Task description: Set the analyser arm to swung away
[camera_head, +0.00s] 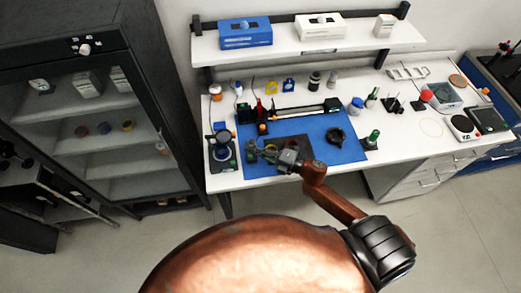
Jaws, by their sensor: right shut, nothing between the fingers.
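A white bench (420,158) carries a blue mat (345,153). I cannot tell for sure which part is the analyser arm. My right gripper (259,153) reaches in over the front left of the mat, shut and empty. It is over or beside a dark flat device (297,142), which my gripper and wrist partly cover. I cannot tell whether the fingers touch anything. My left gripper is out of view.
A round black part (335,135) sits on the mat's right side. A dark instrument (221,152) stands left of the mat, and a green-topped item (372,139) at its right edge. Bottles line the back. A shelf (310,43) hangs above; a glass cabinet (95,110) stands left.

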